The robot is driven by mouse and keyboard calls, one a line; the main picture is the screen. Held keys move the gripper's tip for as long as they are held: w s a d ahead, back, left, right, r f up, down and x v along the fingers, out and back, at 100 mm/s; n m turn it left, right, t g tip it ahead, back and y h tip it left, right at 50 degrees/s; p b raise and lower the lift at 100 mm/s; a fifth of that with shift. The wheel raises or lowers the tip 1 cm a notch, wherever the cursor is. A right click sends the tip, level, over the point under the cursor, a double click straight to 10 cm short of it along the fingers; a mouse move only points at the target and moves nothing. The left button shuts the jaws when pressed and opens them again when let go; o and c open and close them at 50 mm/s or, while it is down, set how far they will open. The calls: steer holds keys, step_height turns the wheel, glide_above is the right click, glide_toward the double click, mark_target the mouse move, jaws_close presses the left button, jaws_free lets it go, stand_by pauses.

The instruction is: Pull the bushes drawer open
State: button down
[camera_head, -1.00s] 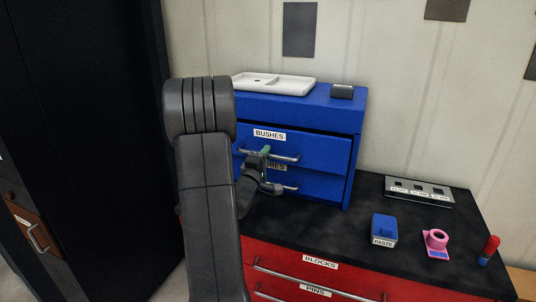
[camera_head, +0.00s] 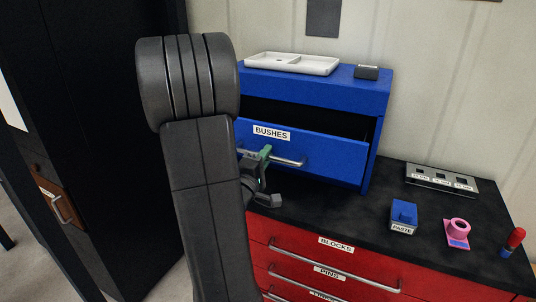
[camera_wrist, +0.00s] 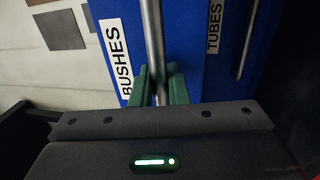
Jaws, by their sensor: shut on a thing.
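The bushes drawer (camera_head: 330,151) is the upper drawer of a blue cabinet (camera_head: 310,88). It stands partly out, with a dark gap above its front. Its white label reads BUSHES, also legible sideways in the wrist view (camera_wrist: 116,58). My gripper (camera_head: 262,156) is shut on the drawer's metal bar handle (camera_head: 288,161) near its left part. In the wrist view the green fingertips (camera_wrist: 158,88) close around the handle bar (camera_wrist: 154,40). My arm hides the left side of the cabinet.
A white tray (camera_head: 292,64) and a small dark box (camera_head: 367,72) sit on the cabinet. A blue paste box (camera_head: 403,217), a pink ring-shaped thing (camera_head: 457,233) and a slotted plate (camera_head: 441,179) lie on the black top. Red drawers (camera_head: 335,262) are below. A lower TUBES drawer shows in the wrist view (camera_wrist: 232,50).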

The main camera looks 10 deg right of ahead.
steer(key=c, duration=1.8)
jaws_free()
steer(key=shift+o, duration=0.2)
steer(key=b+v, duration=0.2)
steer(key=v, duration=1.1)
steer(key=shift+s+a+f, duration=0.15)
steer(key=shift+s+a, duration=0.1)
steer(key=shift+s, duration=0.05)
steer(key=p+x, duration=0.2)
steer(key=x, duration=1.2)
steer(key=shift+s, duration=0.1)
